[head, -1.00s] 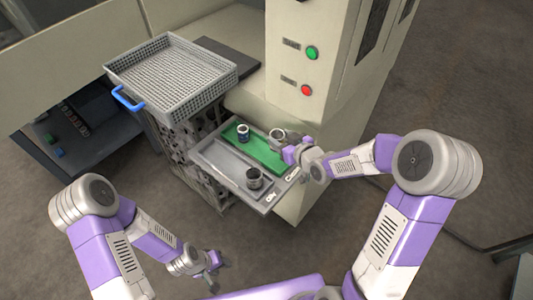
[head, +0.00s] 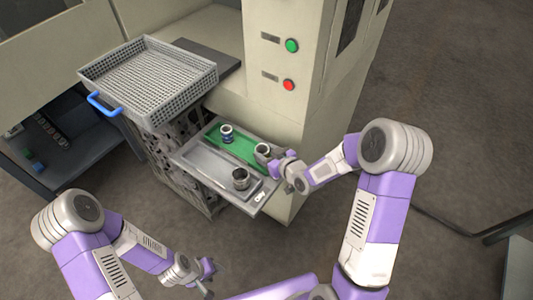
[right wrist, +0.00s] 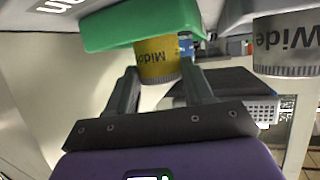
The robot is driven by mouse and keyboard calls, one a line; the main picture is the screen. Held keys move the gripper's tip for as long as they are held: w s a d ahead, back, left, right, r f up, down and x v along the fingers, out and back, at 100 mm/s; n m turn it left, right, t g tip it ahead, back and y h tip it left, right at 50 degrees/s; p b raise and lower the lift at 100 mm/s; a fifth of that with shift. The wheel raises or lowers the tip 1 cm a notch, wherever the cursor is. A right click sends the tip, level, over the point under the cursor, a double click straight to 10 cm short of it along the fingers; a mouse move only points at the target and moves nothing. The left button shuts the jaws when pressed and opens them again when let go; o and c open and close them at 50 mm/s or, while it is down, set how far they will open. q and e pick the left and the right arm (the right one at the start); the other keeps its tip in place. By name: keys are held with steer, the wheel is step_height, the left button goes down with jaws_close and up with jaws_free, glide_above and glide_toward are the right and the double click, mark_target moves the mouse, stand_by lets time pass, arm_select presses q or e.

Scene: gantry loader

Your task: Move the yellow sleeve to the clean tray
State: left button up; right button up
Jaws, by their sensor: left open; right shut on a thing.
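The yellow sleeve (right wrist: 157,60), marked with a word starting "Midd", is between the fingers of my right gripper (right wrist: 158,74). In the head view, the sleeve (head: 263,149) shows a pale rim at the near right end of the green clean tray (head: 243,150). In the right wrist view, which is upside down, the sleeve's base meets the green tray (right wrist: 140,22); I cannot tell if its weight rests there. My right gripper (head: 277,163) is shut on the sleeve. My left gripper (head: 208,272) is open and empty, low in front of the trays.
A blue-and-white sleeve (head: 226,132) stands on the green tray. A dark grey sleeve (head: 240,178) stands on the grey tray (head: 200,158) beside it. The right wrist view shows a grey "Wide" sleeve (right wrist: 287,45). A mesh basket (head: 150,85) and a machine panel (head: 285,60) stand behind.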

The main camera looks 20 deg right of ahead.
steer(key=o, duration=1.3)
steer(key=shift+c, duration=0.2)
steer(key=shift+r+p, duration=0.2)
steer(key=shift+p, duration=0.2)
steer(key=p+v, duration=0.4)
steer(key=v, duration=0.8)
steer(key=shift+f, duration=0.15)
